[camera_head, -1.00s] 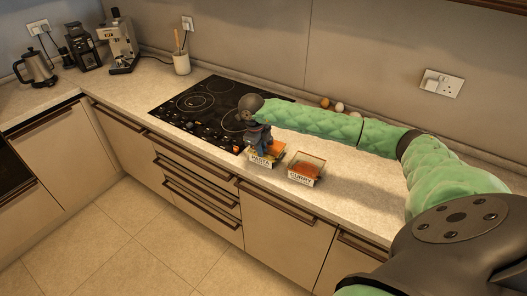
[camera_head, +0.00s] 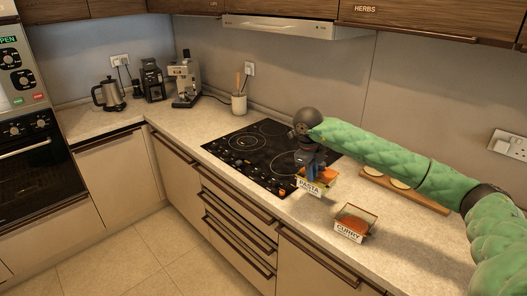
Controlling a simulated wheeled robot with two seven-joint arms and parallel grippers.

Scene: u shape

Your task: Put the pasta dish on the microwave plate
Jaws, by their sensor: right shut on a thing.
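The pasta dish (camera_head: 308,188) is a small container with a white "PASTA" label and orange contents, at the right front corner of the cooktop. My right gripper (camera_head: 314,173) is shut on it from above, and the dish seems to be just above the counter. The microwave (camera_head: 17,73) is partly in view at the far left edge, above the oven; its panel shows "OPEN". The microwave plate is not in view. My left gripper is not in view.
A similar dish labelled "CURRY" (camera_head: 354,223) stands on the counter, right of the pasta dish. The cooktop (camera_head: 262,148) lies to the left. A wooden board (camera_head: 425,198) lies behind my arm.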

